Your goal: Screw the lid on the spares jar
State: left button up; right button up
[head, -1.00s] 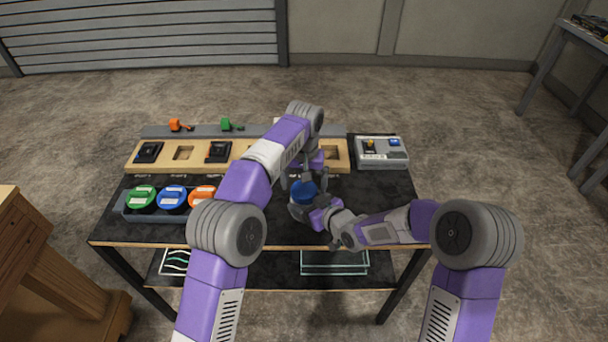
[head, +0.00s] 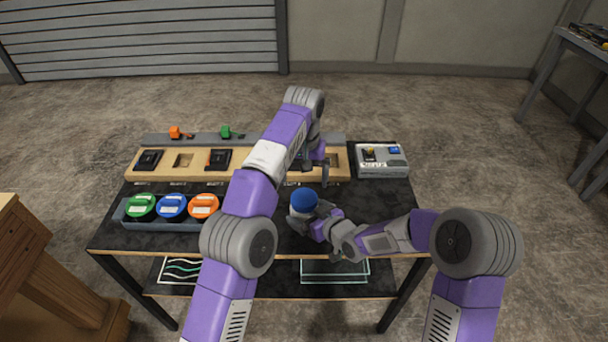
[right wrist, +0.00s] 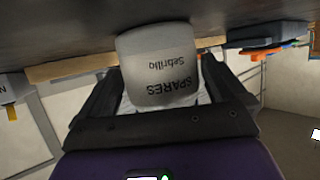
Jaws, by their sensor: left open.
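The spares jar (head: 297,213) stands on the dark table right of centre, with a blue lid (head: 304,199) on its top. I cannot tell how tightly the lid sits. In the right wrist view the jar (right wrist: 158,62) shows a pale grey label reading SPARES, upside down in the picture, between the dark fingers; the lid is not visible there. My right gripper (head: 306,222) is shut on the jar body, from the right and front. My left gripper (head: 317,176) is open and empty, above and behind the lid, apart from it; the left arm partly hides it.
A tray (head: 165,222) with green, blue and orange round lids stands at left. A wooden board (head: 132,163) with square recesses runs along the back. Dark table surface is free beside the tray.

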jog(key=shift+w+r, duration=0.1)
jog(key=shift+r, duration=0.15)
pick_arm(q)
jog(key=shift+r, duration=0.15)
pick_arm(e)
jog(key=shift+s+d+r, duration=0.25)
jog(key=shift+s+r, duration=0.05)
jog(key=p+v, duration=0.1)
jog(key=v, duration=0.5)
jog(key=shift+s+d+p, duration=0.2)
jog(key=shift+s+p, duration=0.1)
pick_arm(q)
jog(key=shift+r, duration=0.65)
